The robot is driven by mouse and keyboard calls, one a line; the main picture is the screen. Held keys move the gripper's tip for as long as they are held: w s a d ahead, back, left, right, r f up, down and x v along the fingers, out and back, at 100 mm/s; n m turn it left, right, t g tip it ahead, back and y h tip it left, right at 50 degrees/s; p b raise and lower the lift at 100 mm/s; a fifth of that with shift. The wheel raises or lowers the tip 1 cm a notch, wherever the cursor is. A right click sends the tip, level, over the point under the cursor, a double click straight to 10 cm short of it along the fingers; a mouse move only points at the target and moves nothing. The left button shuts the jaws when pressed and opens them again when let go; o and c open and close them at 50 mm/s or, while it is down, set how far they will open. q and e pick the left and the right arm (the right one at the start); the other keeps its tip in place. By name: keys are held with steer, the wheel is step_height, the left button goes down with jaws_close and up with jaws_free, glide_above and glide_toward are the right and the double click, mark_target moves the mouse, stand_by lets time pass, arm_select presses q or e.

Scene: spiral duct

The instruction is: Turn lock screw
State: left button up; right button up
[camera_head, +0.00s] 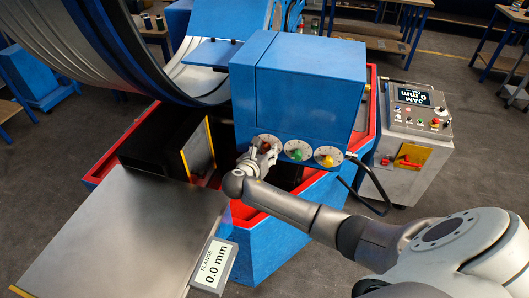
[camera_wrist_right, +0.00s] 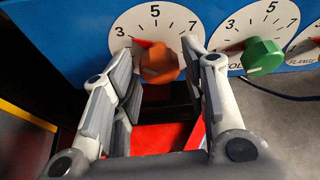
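My right gripper (camera_head: 258,158) is at the blue machine's front, at the leftmost of three dials. In the right wrist view its fingers (camera_wrist_right: 157,78) stand open on either side of an orange knob (camera_wrist_right: 159,64), with a small gap visible on each side. The knob sits on a white dial marked 3, 5, 7, its red pointer near 3. A green knob (camera_wrist_right: 262,57) on its dial is to the right; a yellow knob (camera_head: 327,159) is further right. No part is readably labelled as the lock screw. My left gripper is not in view.
The blue machine box (camera_head: 305,85) stands above the dials. A grey table (camera_head: 125,235) with a flange display (camera_head: 214,264) reading 0.0 mm is at the lower left. A control console (camera_head: 415,115), its screen reading 0 mm, stands right. A black cable hangs beside the dials.

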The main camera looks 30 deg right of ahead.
steer(key=shift+o, duration=0.5)
steer(key=shift+a+r, duration=0.1)
steer(key=v, duration=1.1)
steer(key=shift+s+a, duration=0.2)
steer(key=shift+a, duration=0.1)
